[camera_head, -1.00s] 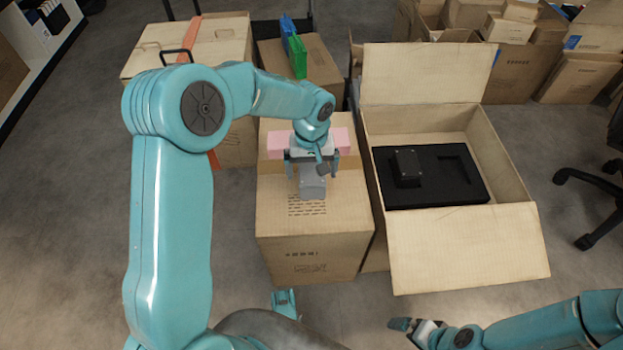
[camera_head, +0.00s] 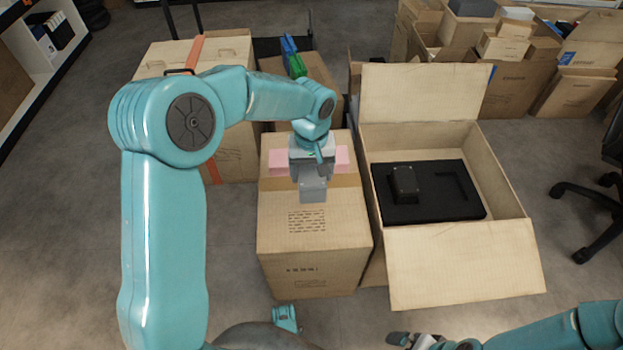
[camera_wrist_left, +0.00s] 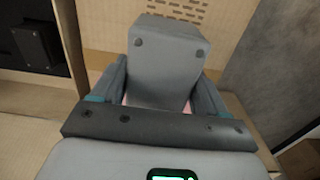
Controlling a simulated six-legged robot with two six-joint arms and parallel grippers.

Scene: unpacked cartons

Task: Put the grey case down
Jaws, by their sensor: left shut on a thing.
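The grey case (camera_head: 313,189) is between the fingers of my left gripper (camera_head: 311,172), over the top of a closed carton (camera_head: 330,215). In the left wrist view the grey case (camera_wrist_left: 168,62) fills the space between the two fingers, and the gripper is shut on it. I cannot tell whether the case touches the carton top. A pink block (camera_head: 279,162) lies behind the gripper on the same carton, partly hidden. My right gripper (camera_head: 400,339) is at the bottom edge, apart from the cartons, and its jaws are unclear.
An open carton (camera_head: 465,265) stands to the right, with a black foam insert (camera_head: 430,208) holding a dark box (camera_head: 405,182) beside an empty cutout. A taller carton (camera_head: 237,160) stands behind left. The closed carton's front top is clear.

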